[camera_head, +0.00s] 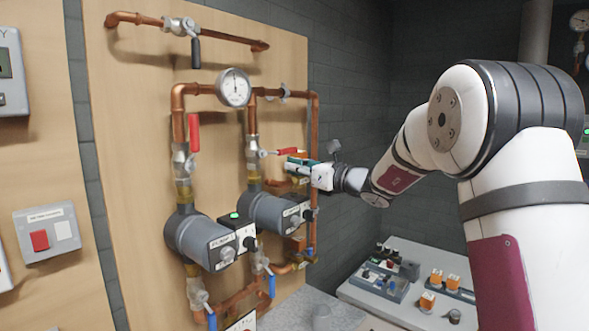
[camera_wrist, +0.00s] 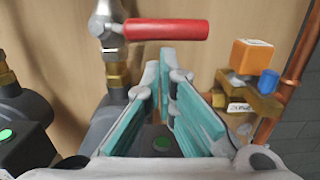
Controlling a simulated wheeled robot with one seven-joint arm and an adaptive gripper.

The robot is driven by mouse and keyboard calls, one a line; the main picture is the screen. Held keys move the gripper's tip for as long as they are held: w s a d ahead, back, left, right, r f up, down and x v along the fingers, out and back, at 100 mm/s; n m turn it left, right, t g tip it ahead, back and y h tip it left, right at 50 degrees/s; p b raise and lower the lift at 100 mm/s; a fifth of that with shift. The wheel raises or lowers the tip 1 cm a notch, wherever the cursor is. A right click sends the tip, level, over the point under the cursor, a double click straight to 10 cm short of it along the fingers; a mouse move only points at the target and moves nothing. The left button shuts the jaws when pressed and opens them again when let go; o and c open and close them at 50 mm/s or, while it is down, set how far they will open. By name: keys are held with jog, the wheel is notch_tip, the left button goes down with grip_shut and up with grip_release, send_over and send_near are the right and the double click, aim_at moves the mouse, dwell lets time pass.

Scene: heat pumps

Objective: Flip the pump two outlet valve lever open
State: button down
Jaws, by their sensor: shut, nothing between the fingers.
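The pump two outlet valve (camera_head: 252,153) has a red lever (camera_head: 288,151) that lies horizontal, across the vertical copper pipe. In the wrist view the red lever (camera_wrist: 168,29) points right from its metal valve body (camera_wrist: 107,27). Pump two (camera_head: 270,212) is the right-hand grey pump below it. My gripper (camera_head: 289,166) is shut and empty, close by the lever. In the wrist view the teal fingers of my gripper (camera_wrist: 167,62) come together just below the lever's middle in the picture. I cannot tell whether they touch it.
Pump one (camera_head: 200,240) is to the left, with its red lever (camera_head: 193,132) upright. A pressure gauge (camera_head: 234,88) sits above. An orange block (camera_wrist: 250,56) on a brass fitting and a copper pipe (camera_wrist: 297,70) stand right of my fingers.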

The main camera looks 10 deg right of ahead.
aim_at(291, 150)
jog(key=shift+w+d+r+n+b, duration=0.15)
jog(key=shift+r+n+b, duration=0.15)
jog(key=shift+n+b, duration=0.15)
jog(key=shift+w+d+r+n+b, duration=0.1)
jog(key=shift+r+n+b, duration=0.2)
jog(key=shift+n, duration=0.25)
jog(key=r+n+b, duration=0.1)
jog(key=n+b, duration=0.1)
jog(key=r+n+b, duration=0.1)
jog(key=n+b, duration=0.1)
jog(key=shift+w+d+r+n+b, duration=0.2)
jog(key=shift+r+n+b, duration=0.1)
jog(key=shift+r+n, duration=0.1)
jog(key=s+a+r+n+b, duration=0.1)
jog(key=r+n+b, duration=0.2)
jog(key=n+b, duration=0.3)
jog(key=s+a+r+n+g+b, duration=0.1)
jog(key=a+r+n+b, duration=0.1)
jog(key=n+b, duration=0.4)
jog(key=shift+s+a+r+b, duration=0.2)
jog(key=shift+s+r+b, duration=0.15)
jog(key=shift+r, duration=0.25)
jog(key=shift+w, duration=0.1)
